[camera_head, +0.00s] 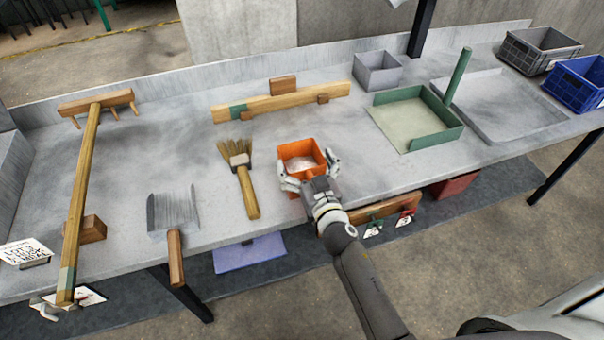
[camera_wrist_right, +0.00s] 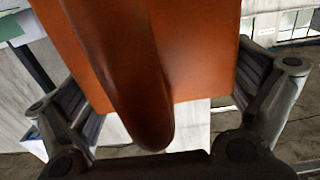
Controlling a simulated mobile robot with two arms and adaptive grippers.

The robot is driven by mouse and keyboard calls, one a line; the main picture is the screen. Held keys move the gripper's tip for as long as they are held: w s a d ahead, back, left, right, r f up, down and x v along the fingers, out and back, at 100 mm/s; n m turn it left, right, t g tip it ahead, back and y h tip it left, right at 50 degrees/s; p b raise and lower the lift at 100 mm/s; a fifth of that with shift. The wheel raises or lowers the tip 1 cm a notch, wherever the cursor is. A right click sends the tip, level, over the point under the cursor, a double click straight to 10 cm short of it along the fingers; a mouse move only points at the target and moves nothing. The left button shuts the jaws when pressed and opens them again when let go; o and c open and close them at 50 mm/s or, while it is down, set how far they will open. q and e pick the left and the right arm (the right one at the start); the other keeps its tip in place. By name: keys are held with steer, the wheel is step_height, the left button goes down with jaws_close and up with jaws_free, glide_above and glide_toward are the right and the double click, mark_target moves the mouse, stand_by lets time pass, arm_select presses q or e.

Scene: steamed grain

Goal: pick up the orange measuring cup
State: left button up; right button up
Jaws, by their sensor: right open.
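The orange measuring cup (camera_head: 297,150) is a square, box-like cup standing on the grey table near its front edge, with something pale inside. In the right wrist view the cup (camera_wrist_right: 205,50) fills the upper middle, and its rounded handle (camera_wrist_right: 135,90) points down toward my palm. My right gripper (camera_head: 308,171) is at the cup's near side, with its fingers apart on either side of it. In the right wrist view the open fingers (camera_wrist_right: 168,100) flank the cup and handle; I cannot tell whether they touch. My left gripper is not in view.
A brush (camera_head: 246,190) lies close left of the cup. A scraper (camera_head: 174,225) and a long wooden rake (camera_head: 85,180) lie farther left. A wooden bar (camera_head: 290,102) is behind. A green dustpan-like tray (camera_head: 455,128) and a grey bin (camera_head: 377,75) stand right. Bare tabletop (camera_head: 370,165) lies right of the cup.

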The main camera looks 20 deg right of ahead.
steer(key=c, duration=1.6)
steer(key=shift+c, duration=0.5)
steer(key=shift+r, duration=0.15)
